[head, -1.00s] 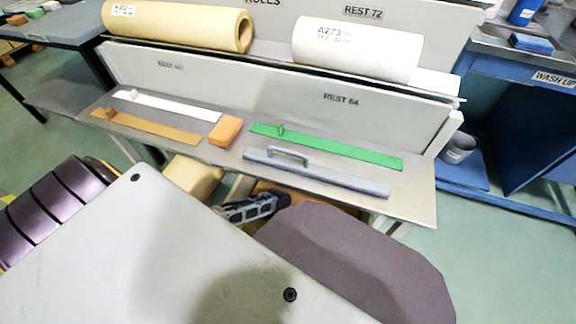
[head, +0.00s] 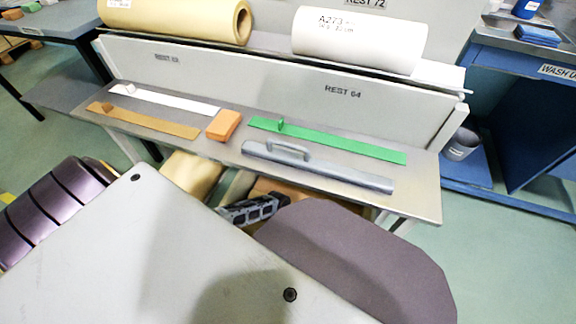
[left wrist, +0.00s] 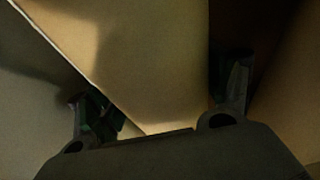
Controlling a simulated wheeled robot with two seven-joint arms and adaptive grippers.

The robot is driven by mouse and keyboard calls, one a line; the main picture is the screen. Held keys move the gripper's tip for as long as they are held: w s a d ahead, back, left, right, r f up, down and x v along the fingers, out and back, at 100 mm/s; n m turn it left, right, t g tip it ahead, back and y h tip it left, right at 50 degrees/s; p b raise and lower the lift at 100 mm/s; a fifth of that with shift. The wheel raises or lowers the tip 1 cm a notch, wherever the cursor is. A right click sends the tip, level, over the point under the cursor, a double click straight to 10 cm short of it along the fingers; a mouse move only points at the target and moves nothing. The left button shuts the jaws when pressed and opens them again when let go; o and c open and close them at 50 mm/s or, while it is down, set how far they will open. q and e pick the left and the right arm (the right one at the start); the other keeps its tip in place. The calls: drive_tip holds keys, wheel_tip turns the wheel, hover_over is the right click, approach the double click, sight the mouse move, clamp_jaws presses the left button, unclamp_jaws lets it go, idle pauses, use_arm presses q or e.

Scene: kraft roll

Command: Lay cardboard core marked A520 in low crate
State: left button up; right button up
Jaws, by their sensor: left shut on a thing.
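In the left wrist view my left gripper (left wrist: 162,85) has its two dark fingers on either side of a tan, cardboard-coloured piece (left wrist: 155,50) and is shut on it. It looks like the core, but no A520 mark shows on it. In the head view a dark gripper shows low in front of the bench, partly hidden by grey-purple and pale panels. A tan rounded piece (head: 193,174) lies just left of it, under the bench edge. I cannot make out a low crate. My right gripper cannot be identified in these views.
The grey bench (head: 415,195) holds a grey bar with a handle (head: 320,168), a green strip (head: 340,142), an orange block (head: 223,125), and white and brown strips. A cream roll (head: 180,15) and a white roll marked A273 (head: 355,40) rest above. A blue wash-up station (head: 530,110) stands right.

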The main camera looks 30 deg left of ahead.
use_arm(q)
drive_tip(key=shift+f, duration=0.1)
use_arm(e)
drive_tip(key=shift+w+r, duration=0.1)
drive_tip(key=shift+r, duration=0.05)
use_arm(q)
drive_tip(key=o, duration=1.4)
drive_tip(key=shift+p+v, duration=0.5)
drive_tip(key=shift+v, duration=0.55)
drive_tip(key=shift+p+v, duration=2.25)
drive_tip(key=shift+v, duration=2.8)
use_arm(e)
drive_tip(key=shift+g+h, duration=0.3)
drive_tip(key=shift+h, duration=0.2)
drive_tip(key=shift+s+d+r, duration=0.15)
drive_tip(key=shift+r, duration=0.65)
drive_tip(key=shift+s+d+r, duration=0.1)
drive_tip(key=shift+d+r, duration=0.05)
drive_tip(key=shift+r, duration=0.7)
drive_tip(key=shift+s+d+r, duration=0.15)
drive_tip(key=shift+r, duration=0.65)
drive_tip(key=shift+w, duration=0.1)
drive_tip(key=shift+d, duration=0.1)
